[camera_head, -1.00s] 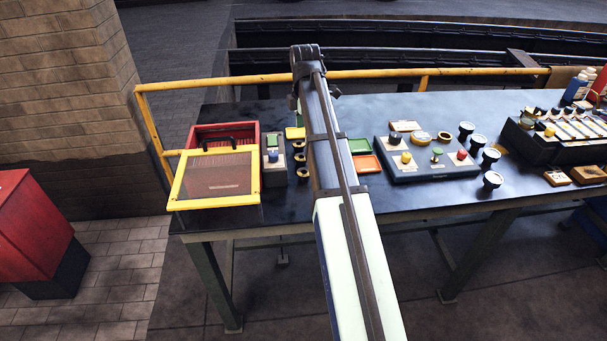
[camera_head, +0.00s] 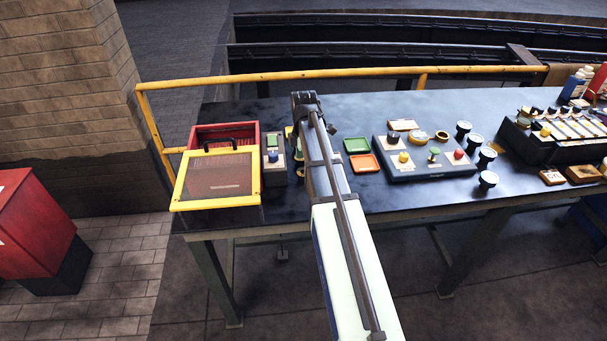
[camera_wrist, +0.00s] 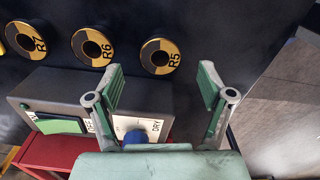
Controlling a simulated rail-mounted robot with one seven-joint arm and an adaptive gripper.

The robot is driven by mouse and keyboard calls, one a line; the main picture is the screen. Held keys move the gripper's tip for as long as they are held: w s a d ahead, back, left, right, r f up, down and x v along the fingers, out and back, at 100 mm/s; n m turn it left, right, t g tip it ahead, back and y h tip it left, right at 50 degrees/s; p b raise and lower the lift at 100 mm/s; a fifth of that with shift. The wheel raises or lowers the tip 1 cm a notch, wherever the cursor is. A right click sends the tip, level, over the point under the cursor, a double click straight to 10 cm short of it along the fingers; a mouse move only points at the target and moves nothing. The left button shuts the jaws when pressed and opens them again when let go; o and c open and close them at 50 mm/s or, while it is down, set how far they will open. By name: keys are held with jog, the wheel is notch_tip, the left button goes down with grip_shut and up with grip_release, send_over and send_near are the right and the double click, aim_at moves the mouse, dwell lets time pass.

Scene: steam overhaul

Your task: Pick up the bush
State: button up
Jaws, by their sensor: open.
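Three round black-and-gold ring bushes lie in a row on the dark bench in the wrist view: R7 (camera_wrist: 25,40) at the left, one with an unreadable label (camera_wrist: 92,46) in the middle, and R5 (camera_wrist: 160,56) at the right. Each has a dark central hole. My gripper (camera_wrist: 162,84) is open and empty. R5 shows beyond the gap between its fingers, apart from both.
A grey box (camera_wrist: 60,90) with a green pad and a blue knob lies close below my fingers. The red bin (camera_head: 254,135) with a yellow-framed lid (camera_head: 180,190) stands left. Green (camera_head: 356,145) and orange (camera_head: 363,163) trays lie right of my arm. A yellow rail (camera_head: 380,72) runs behind.

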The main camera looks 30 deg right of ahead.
aim_at(303, 172)
jog(key=shift+a+f+p, duration=0.2)
jog(key=shift+f+p, duration=0.75)
jog(key=shift+f, duration=1.5)
jog(key=c, duration=1.5)
jog(key=shift+o, duration=0.2)
